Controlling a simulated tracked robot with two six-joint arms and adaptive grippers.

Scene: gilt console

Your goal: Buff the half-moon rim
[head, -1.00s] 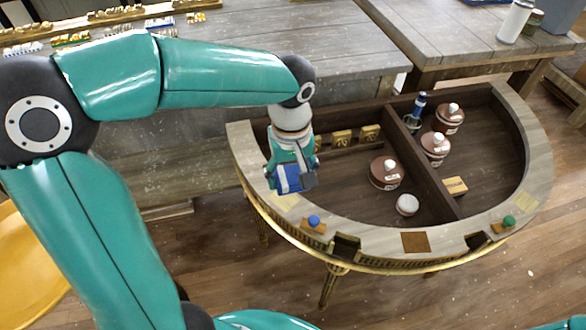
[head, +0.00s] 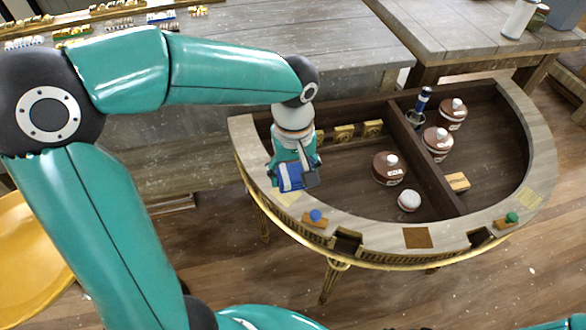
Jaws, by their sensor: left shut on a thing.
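The half-moon console (head: 452,235) has a pale wooden rim curving round its front and a gilt edge below. My left gripper (head: 297,165) is shut on a blue block with a white band (head: 291,178). It holds the block over the left part of the rim, beside a pale yellow patch (head: 287,197) that it partly covers. I cannot tell whether the block touches the rim. Another yellow patch (head: 529,197) lies on the right part of the rim, and a brown square (head: 417,237) lies at the front. My right gripper is not in view.
A blue knob (head: 315,216) and a green knob (head: 511,217) stand on small wooden bases on the rim. Inside the console, a divider (head: 428,165) separates brown jars (head: 388,170), a white-topped jar (head: 408,201) and a small yellow block (head: 457,182). Grey tables (head: 260,50) stand behind.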

